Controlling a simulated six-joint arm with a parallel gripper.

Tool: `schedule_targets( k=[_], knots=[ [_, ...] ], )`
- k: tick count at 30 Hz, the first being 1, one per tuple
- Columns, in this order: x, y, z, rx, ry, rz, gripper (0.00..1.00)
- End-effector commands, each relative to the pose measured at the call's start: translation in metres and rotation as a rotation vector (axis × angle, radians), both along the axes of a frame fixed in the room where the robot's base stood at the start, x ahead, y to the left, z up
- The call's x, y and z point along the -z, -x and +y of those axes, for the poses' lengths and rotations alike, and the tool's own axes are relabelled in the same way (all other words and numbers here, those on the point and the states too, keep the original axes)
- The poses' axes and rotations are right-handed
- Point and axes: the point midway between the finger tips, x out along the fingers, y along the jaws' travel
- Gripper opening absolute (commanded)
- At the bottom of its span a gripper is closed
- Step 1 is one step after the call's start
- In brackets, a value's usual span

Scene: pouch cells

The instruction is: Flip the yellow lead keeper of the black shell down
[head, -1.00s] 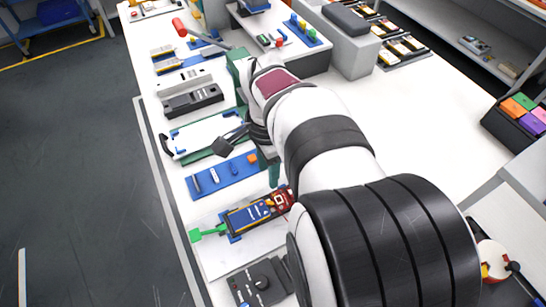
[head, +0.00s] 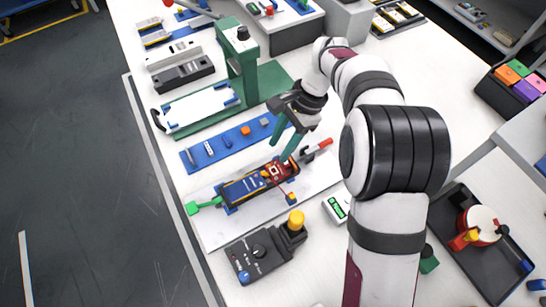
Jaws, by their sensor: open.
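A black shell (head: 235,195) lies on a white board, with a dark blue part inside it and blue holders along its sides. A red part (head: 279,169) sits at its right end. A small yellow-orange piece (head: 266,174), which looks like the lead keeper, is beside the red part; whether it is up or down is too small to tell. My gripper (head: 285,142) has green fingers and is open, above the shell's right end. I cannot tell whether a fingertip touches the red part.
A red-handled clamp (head: 318,150) is right of the shell, and a green handle (head: 193,208) is at its left end. A black control box (head: 258,255) with a yellow knob stands in front. A blue rack (head: 218,150) and a green press (head: 240,65) stand behind.

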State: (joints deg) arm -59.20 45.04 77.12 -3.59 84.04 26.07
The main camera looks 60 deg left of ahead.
Motion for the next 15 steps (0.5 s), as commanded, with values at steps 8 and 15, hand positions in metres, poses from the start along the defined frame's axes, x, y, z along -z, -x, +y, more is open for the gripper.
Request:
schedule_targets(
  k=[8,15],
  knots=[
    [0.065,0.028,0.0,-0.001,0.003,-0.001,0.45],
    [0.083,0.035,0.0,0.0,0.001,-0.002,0.45]
  ],
)
